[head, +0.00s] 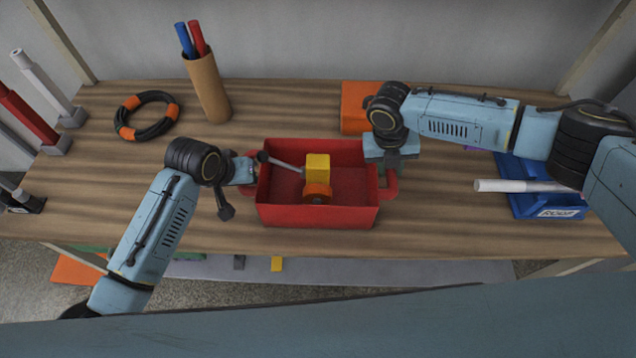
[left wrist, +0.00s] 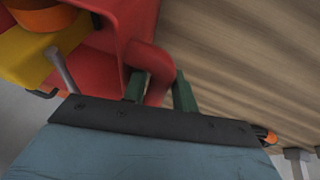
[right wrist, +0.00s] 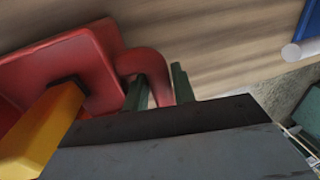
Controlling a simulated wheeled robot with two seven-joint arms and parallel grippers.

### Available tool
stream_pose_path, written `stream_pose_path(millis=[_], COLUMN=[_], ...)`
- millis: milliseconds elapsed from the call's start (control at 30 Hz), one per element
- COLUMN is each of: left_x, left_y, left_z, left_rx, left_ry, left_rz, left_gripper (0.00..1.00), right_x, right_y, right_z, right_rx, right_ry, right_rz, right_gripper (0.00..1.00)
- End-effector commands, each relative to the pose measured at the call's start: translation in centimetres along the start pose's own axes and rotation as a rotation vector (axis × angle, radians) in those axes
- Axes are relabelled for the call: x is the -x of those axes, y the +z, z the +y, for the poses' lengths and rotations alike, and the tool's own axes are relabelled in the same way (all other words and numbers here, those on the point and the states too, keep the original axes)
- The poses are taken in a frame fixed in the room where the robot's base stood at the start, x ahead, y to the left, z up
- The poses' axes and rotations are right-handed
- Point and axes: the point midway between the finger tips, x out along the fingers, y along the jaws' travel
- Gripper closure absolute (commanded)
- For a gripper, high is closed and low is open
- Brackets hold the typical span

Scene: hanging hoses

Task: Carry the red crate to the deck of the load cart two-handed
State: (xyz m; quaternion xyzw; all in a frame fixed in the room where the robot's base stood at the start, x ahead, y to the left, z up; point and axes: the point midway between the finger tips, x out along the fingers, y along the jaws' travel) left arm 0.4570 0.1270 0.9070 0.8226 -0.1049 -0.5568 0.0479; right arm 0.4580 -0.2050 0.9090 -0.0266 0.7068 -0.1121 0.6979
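The red crate (head: 340,216) is at the middle of the wooden bench near its front edge, apparently resting on it. It holds a yellow block (head: 317,165), an orange and dark round item (head: 317,193) and a grey rod-like tool (head: 285,163). My left gripper (head: 248,170) is at the crate's left handle. In the left wrist view its green fingers (left wrist: 160,90) stand either side of the red handle (left wrist: 155,62), closed on it. My right gripper (right wrist: 160,88) is likewise closed on the right handle (right wrist: 150,62). I cannot make out the load cart.
An orange box (head: 355,108) stands behind the crate. A blue bin (head: 535,190) with a white tube (head: 520,186) is at the right. A cardboard tube (head: 207,90) with pens and a black-orange ring (head: 147,115) are at back left. A grey surface (head: 340,270) lies below the bench front.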

Motion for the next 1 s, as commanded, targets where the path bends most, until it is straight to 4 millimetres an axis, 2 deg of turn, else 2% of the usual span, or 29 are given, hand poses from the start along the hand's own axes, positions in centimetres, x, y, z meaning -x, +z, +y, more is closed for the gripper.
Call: stream_pose_path(millis=[367, 567, 1000], left_x=[-0.38, -0.37, -0.12], left_y=[0.00, 0.02, -0.14], left_z=[0.00, -0.02, 0.03], left_rx=[0.000, 0.000, 0.000], left_ry=[0.000, -0.001, 0.000], left_rz=[0.000, 0.000, 0.002], left_gripper=[0.72, 0.98, 1.00], right_x=[-0.38, -0.37, -0.08], right_y=[0.02, 0.01, 0.07], right_z=[-0.01, -0.01, -0.07], right_rx=[-0.001, -0.001, -0.002], right_ry=[0.000, 0.000, 0.001], right_rz=[-0.001, 0.000, -0.001], right_gripper=[0.74, 1.00, 1.00])
